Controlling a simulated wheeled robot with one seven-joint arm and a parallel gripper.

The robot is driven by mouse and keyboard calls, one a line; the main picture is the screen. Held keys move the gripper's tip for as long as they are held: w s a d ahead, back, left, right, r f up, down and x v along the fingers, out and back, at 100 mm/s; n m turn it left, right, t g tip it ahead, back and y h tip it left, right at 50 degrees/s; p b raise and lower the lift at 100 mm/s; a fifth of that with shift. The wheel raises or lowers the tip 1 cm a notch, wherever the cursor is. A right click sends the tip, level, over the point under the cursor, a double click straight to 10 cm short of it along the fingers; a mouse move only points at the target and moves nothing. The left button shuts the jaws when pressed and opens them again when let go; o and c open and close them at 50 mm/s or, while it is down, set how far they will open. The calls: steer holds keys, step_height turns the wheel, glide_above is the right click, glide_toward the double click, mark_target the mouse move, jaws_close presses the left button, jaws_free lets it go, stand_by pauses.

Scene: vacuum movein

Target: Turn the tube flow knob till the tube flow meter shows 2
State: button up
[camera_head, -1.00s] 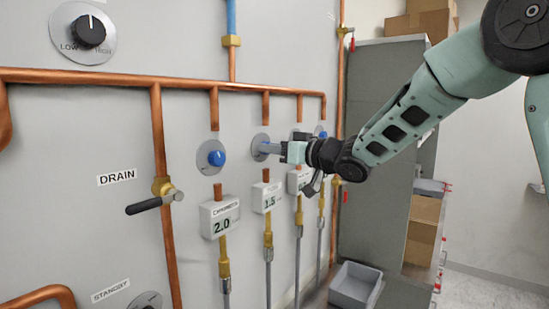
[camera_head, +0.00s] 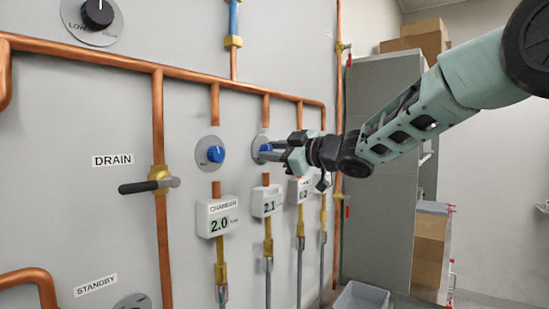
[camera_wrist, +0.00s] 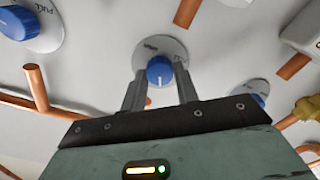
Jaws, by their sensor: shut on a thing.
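A blue knob (camera_head: 265,148) on a round grey plate sits on the wall panel, second from the left in its row. My gripper (camera_head: 266,152) is shut on this knob. In the wrist view the knob (camera_wrist: 160,69) is between the two grey fingers, with a white mark on its face. Below it, a white meter box (camera_head: 267,201) reads 2.1; its label is too small to read. To its left, a meter labelled CHAMBER (camera_head: 217,216) reads 2.0, under another blue knob (camera_head: 215,154). A third meter (camera_head: 301,189) to the right is partly hidden by my gripper.
Copper pipes (camera_head: 120,63) run across and down the panel. A DRAIN valve with a black handle (camera_head: 140,187) juts out at the left. A grey bin (camera_head: 360,298) and a grey cabinet (camera_head: 380,150) with cardboard boxes stand at the right.

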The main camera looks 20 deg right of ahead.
stand_by(0.3)
steer(key=o, duration=1)
steer(key=shift+c, duration=0.2)
steer(key=b+v, duration=0.4)
steer(key=v, duration=1.3)
steer(key=shift+s, duration=0.2)
steer(key=shift+d, duration=0.1)
